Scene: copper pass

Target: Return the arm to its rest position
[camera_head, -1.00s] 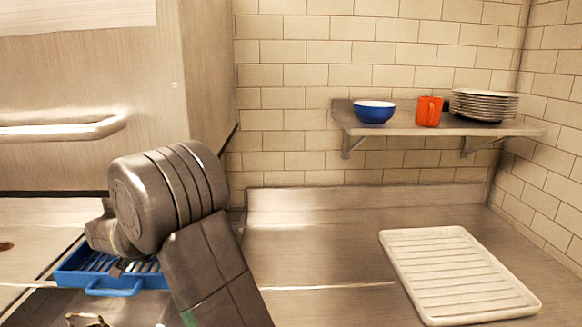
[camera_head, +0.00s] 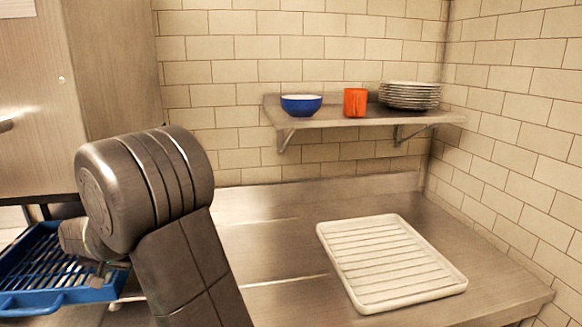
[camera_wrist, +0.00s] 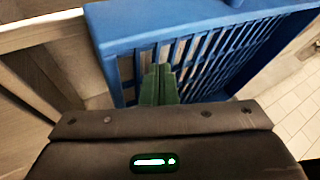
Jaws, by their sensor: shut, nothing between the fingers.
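My arm is folded in the left part of the head view, its big grey joint in front of the steel counter. My gripper (camera_wrist: 158,84) shows in the wrist view as two green fingers pressed together, empty. In that view the fingertips lie over the slatted side of the blue rack (camera_wrist: 200,20); I cannot tell whether they touch it. In the head view the blue rack (camera_head: 40,297) is at the lower left, beside and partly behind my wrist. The fingers are mostly hidden there.
A white ribbed drying tray (camera_head: 390,262) lies on the steel counter (camera_head: 265,225). Above it, a wall shelf (camera_head: 345,119) holds a blue bowl (camera_head: 301,105), an orange mug (camera_head: 355,102) and a stack of plates (camera_head: 410,95). The counter between arm and tray is clear.

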